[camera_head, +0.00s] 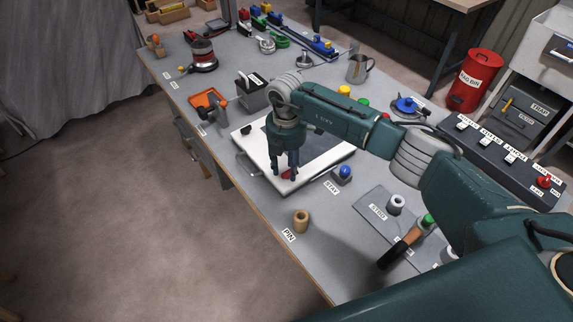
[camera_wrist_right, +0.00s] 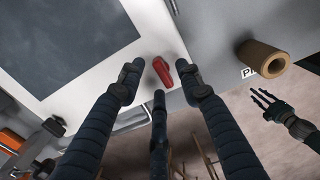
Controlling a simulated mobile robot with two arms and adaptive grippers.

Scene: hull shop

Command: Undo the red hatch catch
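The red catch (camera_head: 288,174) sits at the near edge of a white-framed hatch (camera_head: 311,170) with a dark pane, on the bench. In the wrist view the red catch (camera_wrist_right: 163,73) lies on the white rim. My right gripper (camera_head: 285,172) points down over it. In the wrist view the right gripper (camera_wrist_right: 159,80) has its fingers apart, on either side of the catch; I cannot tell whether any touches it. My left gripper (camera_wrist_right: 268,98) shows at the right of the wrist view, away from the bench, fingers spread and empty. It is not in the head view.
A tan pin (camera_head: 301,220) stands near the bench's front edge. A blue-topped knob (camera_head: 345,172) is right of the hatch. A hammer (camera_head: 400,248) lies at the right. The floor in front is clear.

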